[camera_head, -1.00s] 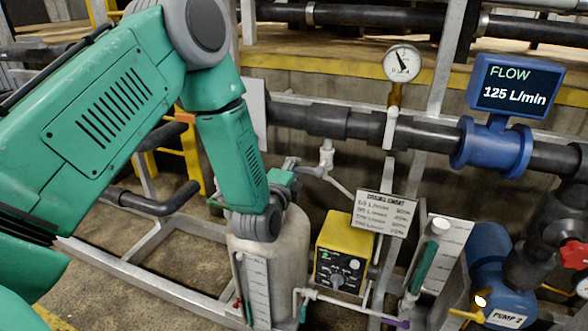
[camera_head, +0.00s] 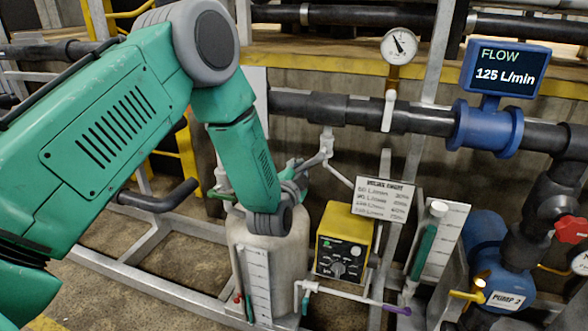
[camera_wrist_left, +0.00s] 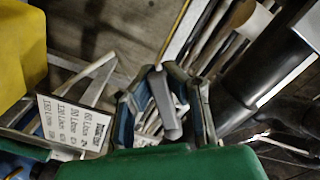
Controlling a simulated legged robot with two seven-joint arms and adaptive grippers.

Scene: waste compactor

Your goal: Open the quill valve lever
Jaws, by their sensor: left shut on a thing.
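The quill valve (camera_head: 327,143) is a pale fitting under the black horizontal pipe, with a thin white tube running down to the right. Its grey lever (camera_head: 312,163) reaches down and left from the valve to my left gripper (camera_head: 296,176). In the left wrist view, the grey lever (camera_wrist_left: 164,102) lies between the two fingers of my left gripper (camera_wrist_left: 165,110), which is shut on it. In the head view the fingertips are small and partly hidden by my own green wrist. My right gripper is in neither view.
Below my gripper stands a pale tank (camera_head: 290,235) with a scale. A yellow pump controller (camera_head: 342,243) and a white flow card (camera_head: 384,198) are to the right. The black pipe (camera_head: 360,112), a gauge (camera_head: 399,45) and a blue flow meter (camera_head: 490,128) reading 125 L/min are close by.

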